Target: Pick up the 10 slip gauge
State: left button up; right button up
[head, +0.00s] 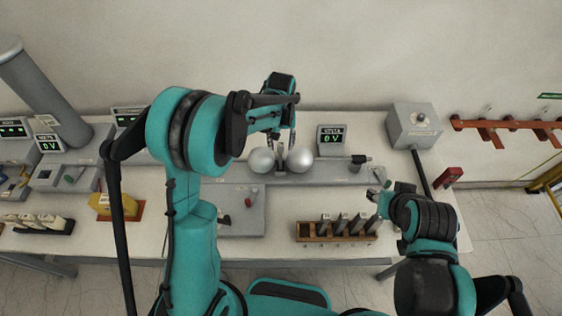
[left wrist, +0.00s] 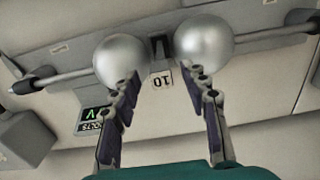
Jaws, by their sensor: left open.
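The 10 slip gauge (left wrist: 161,79) shows in the left wrist view as a pale plate with an upside-down "10", with a dark part behind it. It sits between two shiny metal spheres, the left one (left wrist: 121,57) and the right one (left wrist: 204,38). My left gripper (left wrist: 165,73) is open, its fingers on either side of the gauge with gaps to it. In the head view my left gripper (head: 281,146) points down over the gap between the spheres, hiding much of the gauge. My right gripper (head: 376,195) is small at the right; its jaws are unclear.
A wooden rack (head: 312,237) with several upright dark gauges stands at the front of the table. A voltage display (head: 331,138) reading 0 V stands behind the spheres. A grey box (head: 414,126) is at the back right. A panel with a red knob (head: 248,202) lies in front.

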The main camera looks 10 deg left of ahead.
pick_arm(q)
notch_tip(320, 180, down, 2)
jog(key=shift+a+f, duration=0.1)
jog(key=shift+c, duration=0.3)
grip_shut()
